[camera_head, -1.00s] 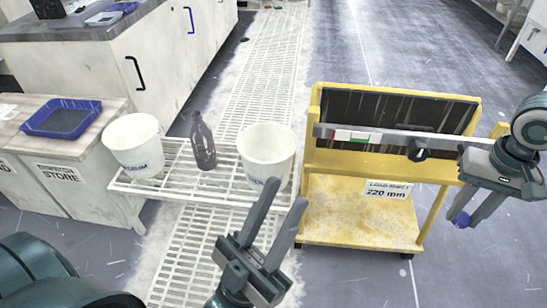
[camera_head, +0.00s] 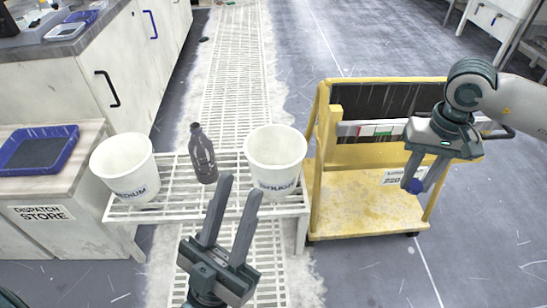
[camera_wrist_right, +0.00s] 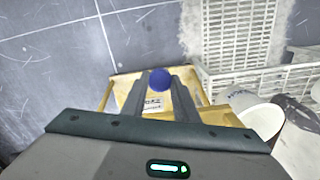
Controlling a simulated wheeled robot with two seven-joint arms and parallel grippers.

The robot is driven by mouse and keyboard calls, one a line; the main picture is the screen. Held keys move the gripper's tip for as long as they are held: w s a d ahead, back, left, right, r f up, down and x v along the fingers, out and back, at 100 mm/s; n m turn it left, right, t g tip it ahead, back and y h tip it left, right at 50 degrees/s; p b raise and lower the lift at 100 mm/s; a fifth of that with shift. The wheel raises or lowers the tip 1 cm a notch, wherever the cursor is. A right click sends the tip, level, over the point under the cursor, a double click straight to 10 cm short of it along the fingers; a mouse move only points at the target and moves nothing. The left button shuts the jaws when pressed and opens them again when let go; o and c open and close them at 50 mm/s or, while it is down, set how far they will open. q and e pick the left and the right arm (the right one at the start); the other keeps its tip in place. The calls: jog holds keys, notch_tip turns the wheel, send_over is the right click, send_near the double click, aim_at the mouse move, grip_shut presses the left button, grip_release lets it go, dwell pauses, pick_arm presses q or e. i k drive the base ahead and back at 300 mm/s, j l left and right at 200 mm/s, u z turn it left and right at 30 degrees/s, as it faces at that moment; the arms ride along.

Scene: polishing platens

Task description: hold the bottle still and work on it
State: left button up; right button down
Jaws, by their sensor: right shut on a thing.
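A dark purple-grey bottle (camera_head: 203,160) stands upright on a white slatted rack (camera_head: 182,209), between two white buckets. My left gripper (camera_head: 240,184) is open and empty in front of the rack, to the right of the bottle and apart from it in the picture. My right gripper (camera_head: 411,180) is over the yellow cart, shut on a small round blue thing (camera_head: 415,187). The blue thing also shows at the fingertips in the right wrist view (camera_wrist_right: 160,80). The bottle does not show in the right wrist view.
A white bucket (camera_head: 123,165) stands left of the bottle and another (camera_head: 276,155) right of it. The yellow cart (camera_head: 360,205) is at the right. A blue tray (camera_head: 38,150) lies on the left cabinet. The floor behind the cart is clear.

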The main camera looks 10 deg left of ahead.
aim_at(200, 147)
jog(key=j, duration=1.65)
jog(key=k, duration=0.05)
